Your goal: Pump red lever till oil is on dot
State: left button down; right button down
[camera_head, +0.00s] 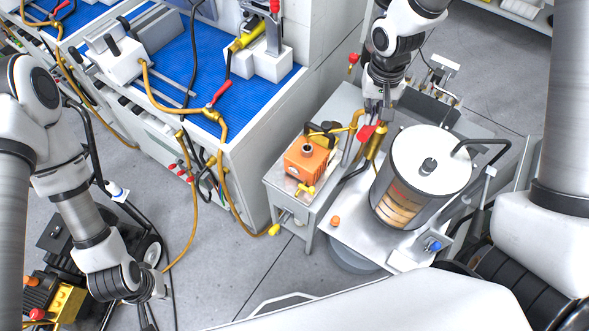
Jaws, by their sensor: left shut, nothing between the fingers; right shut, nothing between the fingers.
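The red lever (366,132) is by the brass-coloured pump fitting, left of the large cylinder. My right gripper (374,112) is shut, pointing down right above the red lever; whether it touches the lever I cannot tell. The clear cylinder (384,183) has a white round lid, and amber-brown layers show low in its side. I cannot make out an oil level or a dot. My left gripper (158,288) is shut and empty, low at the left over the floor, far from the lever.
An orange pump unit (306,160) stands on a small grey table left of the cylinder. A blue-topped workbench (255,98) with hoses and fittings is at the upper left. Black and yellow equipment (66,302) sits below left. Grey floor (225,265) is open in the middle.

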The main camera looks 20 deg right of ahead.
notch_tip(320, 180, down, 13)
jog(key=b, duration=0.9)
notch_tip(320, 180, up, 14)
jog(key=p, duration=1)
jog(key=shift+f+p, duration=0.25)
jog(key=shift+p, duration=0.1)
jog(key=shift+f, duration=0.1)
notch_tip(320, 180, down, 13)
jog(key=b, duration=1)
notch_tip(320, 180, up, 13)
jog(key=p, duration=1)
